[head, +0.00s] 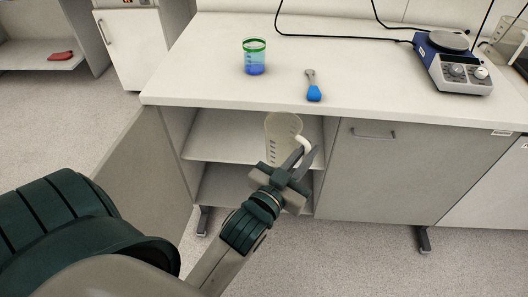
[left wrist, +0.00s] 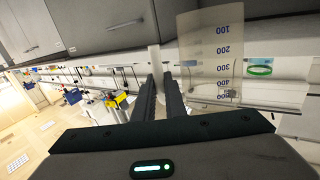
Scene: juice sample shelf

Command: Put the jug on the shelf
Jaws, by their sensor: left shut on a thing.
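A clear, pale measuring jug (head: 282,127) with a white handle is in front of or just inside the open cabinet under the bench. My left gripper (head: 303,157) is shut on its handle. The jug looks roughly upright; I cannot tell whether its base touches the shelf. The upper shelf (head: 212,136) is a bare grey board, with a lower shelf (head: 228,188) beneath it. In the left wrist view the jug (left wrist: 208,45) shows blue graduation marks, right of my nearly closed fingers (left wrist: 163,95). My right gripper is not in view.
The open cabinet door (head: 140,165) stands at the left of the opening. A closed cabinet front (head: 375,170) is to the right.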

